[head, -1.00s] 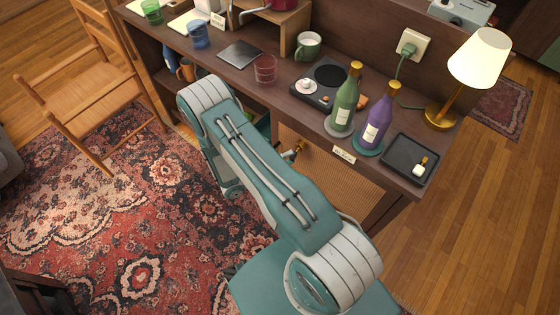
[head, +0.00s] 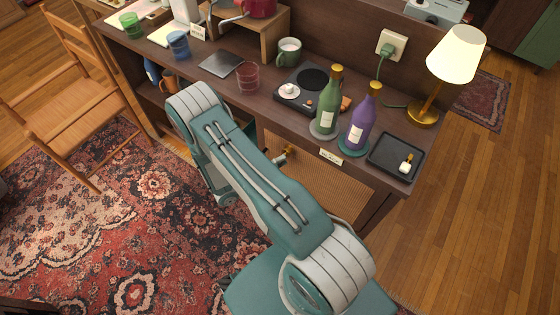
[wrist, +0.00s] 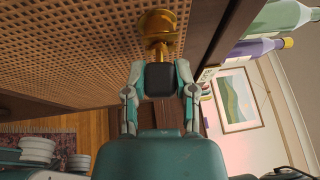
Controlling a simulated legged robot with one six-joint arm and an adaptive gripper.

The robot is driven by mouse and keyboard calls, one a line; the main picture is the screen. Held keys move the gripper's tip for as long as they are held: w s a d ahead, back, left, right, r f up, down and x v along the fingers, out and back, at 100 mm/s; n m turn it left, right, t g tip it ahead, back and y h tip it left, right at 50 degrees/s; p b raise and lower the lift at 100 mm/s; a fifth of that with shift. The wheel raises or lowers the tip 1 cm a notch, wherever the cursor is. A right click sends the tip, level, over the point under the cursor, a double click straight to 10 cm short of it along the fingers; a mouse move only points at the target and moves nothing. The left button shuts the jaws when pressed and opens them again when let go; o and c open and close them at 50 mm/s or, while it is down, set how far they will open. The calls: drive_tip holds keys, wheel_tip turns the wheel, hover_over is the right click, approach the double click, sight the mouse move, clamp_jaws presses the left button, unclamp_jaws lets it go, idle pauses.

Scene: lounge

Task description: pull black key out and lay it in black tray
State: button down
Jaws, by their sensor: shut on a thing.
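In the wrist view my gripper (wrist: 160,96) is shut on the black key (wrist: 159,78), with a finger on each side of its dark head. The key's gold shank lines up with the gold lock (wrist: 163,22) on the cane door; I cannot tell how deep it sits. The black tray (head: 385,151) lies at the right end of the cabinet top. A small white-and-gold item (head: 405,165) is in it.
A purple bottle (head: 359,121) and a green bottle (head: 326,107) stand left of the tray, near the front edge. A lit lamp (head: 455,55) stands behind it. A small label (head: 330,157) is on the front edge. Open floor lies right of the cabinet.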

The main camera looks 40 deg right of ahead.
drive_tip(key=shift+s+a, duration=0.3)
drive_tip(key=shift+a, duration=0.5)
drive_tip(key=shift+s+a, duration=0.25)
drive_tip(key=shift+a, duration=0.5)
drive_tip(key=shift+s+a, duration=0.25)
drive_tip(key=shift+a, duration=0.35)
drive_tip(key=shift+s+a, duration=0.2)
drive_tip(key=shift+a, duration=0.45)
drive_tip(key=shift+s+a, duration=0.25)
drive_tip(key=shift+a, duration=0.35)
